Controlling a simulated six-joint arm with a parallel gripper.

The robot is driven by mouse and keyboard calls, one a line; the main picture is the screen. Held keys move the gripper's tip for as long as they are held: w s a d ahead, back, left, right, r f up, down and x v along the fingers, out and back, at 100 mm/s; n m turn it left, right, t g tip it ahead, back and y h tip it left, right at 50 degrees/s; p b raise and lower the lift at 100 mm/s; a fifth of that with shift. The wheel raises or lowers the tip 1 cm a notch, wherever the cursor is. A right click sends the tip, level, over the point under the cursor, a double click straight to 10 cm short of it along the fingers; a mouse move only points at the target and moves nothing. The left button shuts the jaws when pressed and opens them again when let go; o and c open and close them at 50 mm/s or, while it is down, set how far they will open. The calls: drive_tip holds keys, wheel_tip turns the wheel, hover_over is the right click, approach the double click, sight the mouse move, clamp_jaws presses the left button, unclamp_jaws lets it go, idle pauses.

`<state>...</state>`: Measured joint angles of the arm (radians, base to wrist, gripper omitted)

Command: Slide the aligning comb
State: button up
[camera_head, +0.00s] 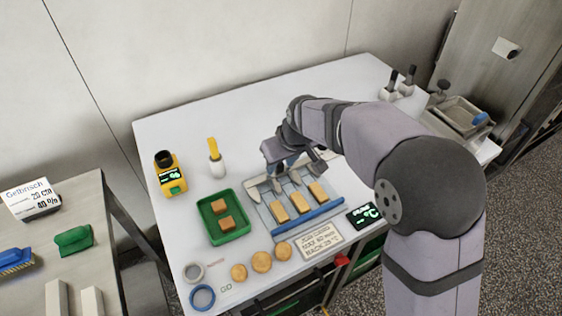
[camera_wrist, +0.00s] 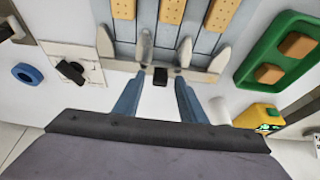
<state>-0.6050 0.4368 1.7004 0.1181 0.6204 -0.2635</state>
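The aligning comb (camera_head: 254,191) has several pale pointed teeth and lies across the back end of a mesh frame (camera_head: 325,211). In the wrist view the comb (camera_wrist: 125,66) shows its bar, with a small black knob (camera_wrist: 160,76) in the middle. Three golden-brown bars (camera_head: 299,203) lie apart in the lanes, beyond the comb's teeth; they also show in the wrist view (camera_wrist: 172,11). My gripper (camera_wrist: 161,82) is open, its blue fingers on either side of the knob with small gaps. In the head view my gripper (camera_head: 285,168) partly hides the comb.
A green tray (camera_head: 243,232) with two brown pieces stands left of the frame. Round biscuits (camera_head: 261,262), a printed card (camera_head: 319,241) and a black display (camera_head: 362,216) lie in front. A yellow device (camera_head: 170,174) and a white-and-yellow tool (camera_head: 215,160) stand back left.

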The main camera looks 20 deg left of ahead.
sight(296, 194)
clamp_jaws()
drive_tip(key=shift+s+d+b, duration=1.1)
drive_tip(key=shift+s+d, duration=1.65)
drive_tip(key=shift+d, duration=0.05)
drive_tip(key=shift+f, duration=0.1)
unclamp_jaws()
drive_tip(key=shift+s+d, duration=0.1)
drive_tip(key=v, duration=0.7)
drive_tip(key=shift+r+b, duration=0.25)
drive_tip(key=shift+b, duration=0.05)
